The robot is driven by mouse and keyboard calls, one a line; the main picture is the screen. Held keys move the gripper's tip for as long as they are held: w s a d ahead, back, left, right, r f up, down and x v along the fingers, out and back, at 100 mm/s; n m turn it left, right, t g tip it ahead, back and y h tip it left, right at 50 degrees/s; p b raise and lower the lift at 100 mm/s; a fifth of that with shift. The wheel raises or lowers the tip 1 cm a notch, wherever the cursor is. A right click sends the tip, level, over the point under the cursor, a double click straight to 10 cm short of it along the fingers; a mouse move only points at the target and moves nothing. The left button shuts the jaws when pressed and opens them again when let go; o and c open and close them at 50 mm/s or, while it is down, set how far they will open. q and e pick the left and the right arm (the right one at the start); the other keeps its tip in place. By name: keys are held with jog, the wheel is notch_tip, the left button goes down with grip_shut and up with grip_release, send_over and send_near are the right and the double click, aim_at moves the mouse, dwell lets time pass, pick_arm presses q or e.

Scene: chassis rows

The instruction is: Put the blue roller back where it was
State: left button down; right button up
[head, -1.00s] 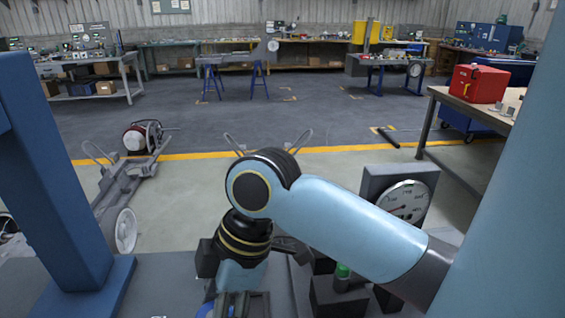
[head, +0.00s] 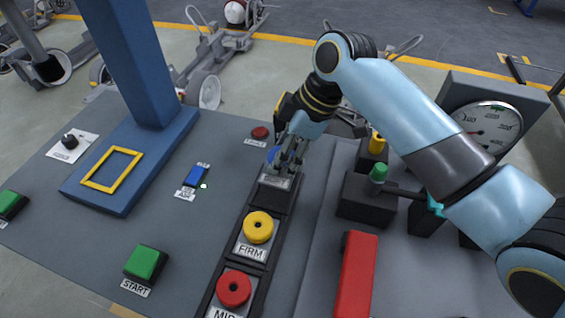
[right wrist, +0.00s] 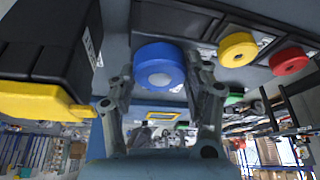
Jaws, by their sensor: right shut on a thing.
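The blue roller (head: 272,155) shows in part beside the fingers of my right gripper (head: 287,157) in the head view. In the right wrist view the blue roller (right wrist: 160,62) sits between the two fingers, which are shut on it. It is over the far end of the dark rack (head: 272,198), close to a label plate. Whether it touches the rack I cannot tell. A dark bare slot lies between that plate and the yellow roller (head: 258,227). The red roller (head: 234,288) sits nearer. My left gripper is not in view.
A blue post (head: 130,65) stands left of the rack. A green START button (head: 146,262), a blue switch (head: 196,176) and a red button (head: 260,133) are on the panel. Right of the rack are a red bar (head: 357,275), a green-topped block (head: 367,200) and a dial gauge (head: 490,125).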

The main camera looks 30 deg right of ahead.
jog(key=shift+w+f, duration=0.2)
jog(key=shift+w, duration=0.2)
jog(key=shift+a+f, duration=0.1)
jog(key=shift+f, duration=1.95)
jog(key=shift+f, duration=0.1)
jog(key=shift+f, duration=0.15)
jog(key=o, duration=1)
jog(key=shift+o, duration=0.2)
